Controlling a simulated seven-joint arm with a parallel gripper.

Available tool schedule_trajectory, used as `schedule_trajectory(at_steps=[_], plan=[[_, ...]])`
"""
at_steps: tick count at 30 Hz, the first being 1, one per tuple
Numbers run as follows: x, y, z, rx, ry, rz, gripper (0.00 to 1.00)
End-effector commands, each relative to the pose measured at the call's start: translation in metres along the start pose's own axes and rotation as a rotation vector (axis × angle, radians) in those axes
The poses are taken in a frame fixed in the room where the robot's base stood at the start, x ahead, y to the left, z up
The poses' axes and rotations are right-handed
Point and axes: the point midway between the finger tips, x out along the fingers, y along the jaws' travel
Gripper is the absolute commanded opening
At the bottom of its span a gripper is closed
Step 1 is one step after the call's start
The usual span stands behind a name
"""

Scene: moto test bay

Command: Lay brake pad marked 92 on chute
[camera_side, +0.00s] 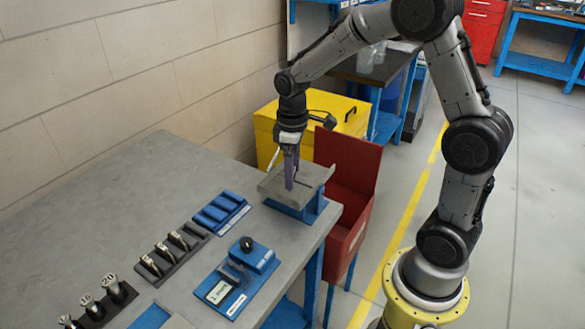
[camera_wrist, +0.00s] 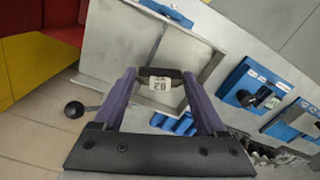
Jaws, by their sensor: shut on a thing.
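My gripper (camera_side: 290,178) points straight down over the chute (camera_side: 318,177), a grey tray with raised edges on a blue stand at the table's far right corner. In the wrist view my purple fingers (camera_wrist: 160,88) are shut on a small dark brake pad (camera_wrist: 174,74). Its white label reads upside down, and looks like 92. The chute (camera_wrist: 112,40) lies below the pad in this view. I cannot tell whether the pad touches the chute. In the side view the fingers hide the pad.
A red open bin (camera_side: 361,160) stands right of the chute, and a yellow cabinet (camera_side: 265,128) behind it. Nearer on the table are a rack of blue pieces (camera_side: 220,210), a dark rack (camera_side: 170,255), and a blue fixture with a display (camera_side: 225,290). The table's back left is clear.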

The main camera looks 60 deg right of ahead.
Motion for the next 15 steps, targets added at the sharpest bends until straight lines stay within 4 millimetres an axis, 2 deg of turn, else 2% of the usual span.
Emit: schedule_trajectory(at_steps=[14, 15], plan=[[-0.0002, 0.0001, -0.0001, 0.000, 0.001, 0.000, 0.06], [-0.0002, 0.0001, -0.0001, 0.000, 0.001, 0.000, 0.76]])
